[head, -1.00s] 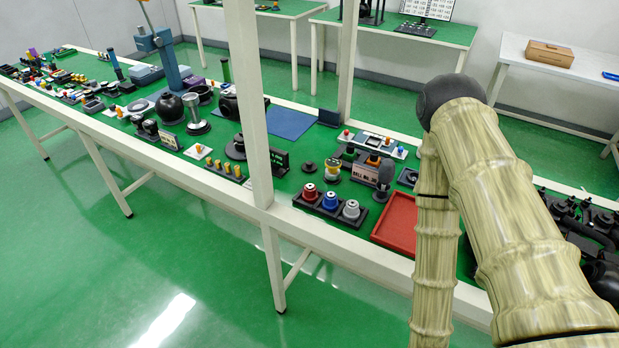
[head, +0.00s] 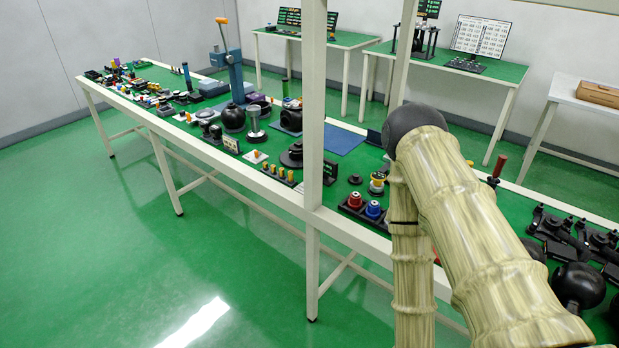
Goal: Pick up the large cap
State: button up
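I cannot tell for sure which thing is the large cap. A black round stepped piece (head: 291,156) lies on the green bench top beside the white post. A red cap-like piece (head: 355,201) and a blue one (head: 373,210) sit in a black holder near the front edge, left of my arm. A small black disc with a knob (head: 355,180) lies behind them. My arm covers the right part of the bench. My gripper is out of view.
A long green-topped bench (head: 256,189) with a white frame runs across, crowded with parts. A white post (head: 314,100) rises from its front edge. Black parts (head: 560,235) lie right of my arm. The green floor (head: 120,270) in front is clear.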

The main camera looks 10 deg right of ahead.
aim_at(355, 179)
jog(key=u, duration=1.65)
jog(key=i, duration=1.55)
jog(key=z, duration=2.15)
